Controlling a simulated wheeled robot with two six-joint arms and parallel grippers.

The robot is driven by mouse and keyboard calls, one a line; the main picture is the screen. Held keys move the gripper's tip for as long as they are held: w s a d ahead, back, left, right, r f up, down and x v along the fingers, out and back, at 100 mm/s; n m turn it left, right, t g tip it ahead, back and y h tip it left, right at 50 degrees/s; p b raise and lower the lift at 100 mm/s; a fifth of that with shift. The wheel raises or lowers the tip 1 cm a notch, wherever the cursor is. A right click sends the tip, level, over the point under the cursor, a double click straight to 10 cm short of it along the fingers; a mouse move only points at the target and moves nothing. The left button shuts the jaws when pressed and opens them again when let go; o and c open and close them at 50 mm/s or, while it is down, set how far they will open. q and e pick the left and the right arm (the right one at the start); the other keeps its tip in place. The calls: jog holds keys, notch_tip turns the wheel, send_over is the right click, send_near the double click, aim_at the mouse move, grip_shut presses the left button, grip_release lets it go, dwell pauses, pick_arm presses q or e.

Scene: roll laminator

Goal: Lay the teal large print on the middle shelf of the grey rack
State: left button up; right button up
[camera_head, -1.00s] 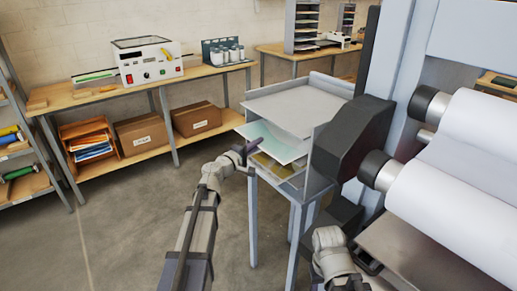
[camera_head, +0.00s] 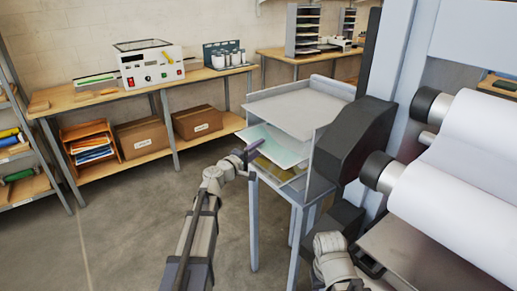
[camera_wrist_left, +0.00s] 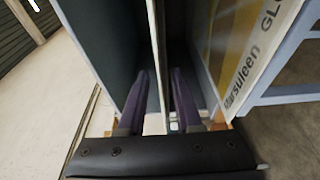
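The grey rack (camera_head: 322,160) stands in the middle of the head view. The teal large print (camera_head: 270,143) lies below its top shelf, at the middle level, its near-left part showing past the shelf. My left gripper (camera_head: 252,150) is at the print's near edge. In the left wrist view, the two dark fingers of my left gripper (camera_wrist_left: 158,95) stand apart on either side of a thin pale edge, with gaps beside it. I cannot tell there whether that edge is the print or the shelf. My right arm shows at the bottom, but its gripper is out of view.
A print with yellow (camera_head: 268,172) lies on the level below; its lettering shows in the left wrist view (camera_wrist_left: 262,60). The large laminator with white rolls (camera_head: 460,190) stands close on the right. A workbench (camera_head: 110,95) is at the back left. The floor at left is clear.

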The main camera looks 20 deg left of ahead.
pick_arm(q)
jog(key=shift+r, duration=0.1)
jog(key=shift+s+r+p, duration=0.15)
jog(key=shift+r+p, duration=0.45)
jog(key=shift+p, duration=0.1)
jog(key=v, duration=1.1)
jog(key=shift+s+a+f, duration=0.2)
jog(key=shift+s+f, duration=0.05)
jog(key=shift+s, duration=0.05)
